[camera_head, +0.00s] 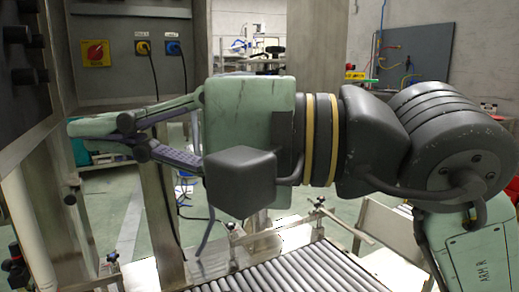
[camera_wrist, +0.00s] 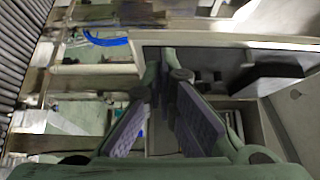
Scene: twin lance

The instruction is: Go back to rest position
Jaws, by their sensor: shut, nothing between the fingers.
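My gripper (camera_head: 78,129) shows in the head view, stretched out to the left with its green fingers and purple pads close together at the tips. It holds nothing. My arm runs from it to the right side of the picture. In the wrist view the fingers of my gripper (camera_wrist: 165,62) point away from the camera and converge at the tips, with nothing between them.
A roller conveyor (camera_head: 290,270) lies below my arm. A grey control panel (camera_head: 130,50) with a red switch (camera_head: 96,53) stands behind the fingers. A dark panel with knobs (camera_head: 25,75) stands at the left, near the fingertips. Metal posts stand nearby.

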